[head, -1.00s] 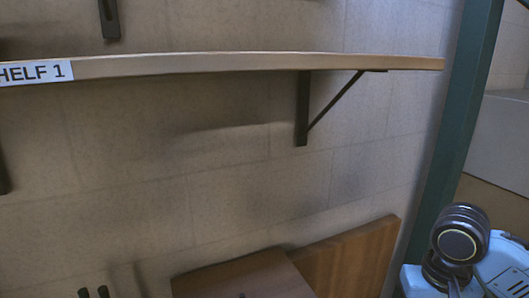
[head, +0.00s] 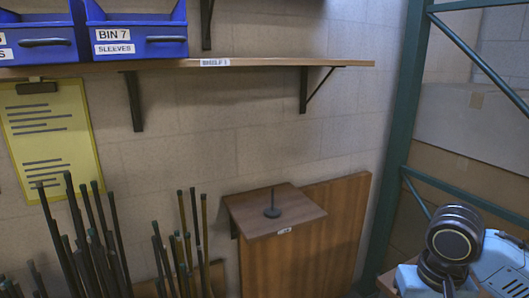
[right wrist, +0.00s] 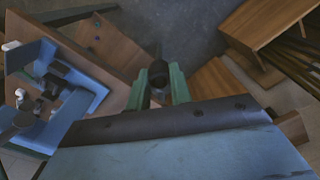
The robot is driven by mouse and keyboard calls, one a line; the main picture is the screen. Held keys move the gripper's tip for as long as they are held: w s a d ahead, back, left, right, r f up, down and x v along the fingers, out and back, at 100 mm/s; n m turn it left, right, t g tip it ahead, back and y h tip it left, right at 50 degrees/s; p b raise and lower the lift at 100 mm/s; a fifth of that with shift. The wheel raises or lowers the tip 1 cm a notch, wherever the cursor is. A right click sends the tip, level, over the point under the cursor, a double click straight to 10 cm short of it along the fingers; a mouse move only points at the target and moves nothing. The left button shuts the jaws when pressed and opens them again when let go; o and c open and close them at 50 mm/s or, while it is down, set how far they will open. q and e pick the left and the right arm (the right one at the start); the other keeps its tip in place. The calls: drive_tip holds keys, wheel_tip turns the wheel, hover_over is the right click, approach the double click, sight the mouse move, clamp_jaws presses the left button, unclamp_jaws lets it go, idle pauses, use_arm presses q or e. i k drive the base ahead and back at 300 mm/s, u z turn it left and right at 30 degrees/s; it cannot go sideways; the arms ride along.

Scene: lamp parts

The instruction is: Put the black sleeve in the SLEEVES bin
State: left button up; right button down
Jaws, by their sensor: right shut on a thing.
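The SLEEVES bin (head: 140,35), a blue bin also marked BIN 7, stands on the wall shelf at the upper left of the head view. Its inside is hidden by its front. In the right wrist view my right gripper (right wrist: 159,83) has green fingers shut on a small dark round piece, which looks like the black sleeve (right wrist: 158,70). The gripper is far from the bin and does not show clearly in the head view, where only part of my right arm appears at lower right. My left gripper is in neither view.
Another blue bin (head: 38,42) stands left of the SLEEVES bin. The wooden shelf (head: 260,66) is bare to their right. Below are a yellow clipboard (head: 50,130), several upright dark rods (head: 110,235), and a small wooden ledge (head: 245,218) bearing a black stand (head: 272,211). A green post (head: 400,150) rises at right.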

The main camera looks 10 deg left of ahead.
sight(140, 57)
drive_tip(key=u, duration=1.1)
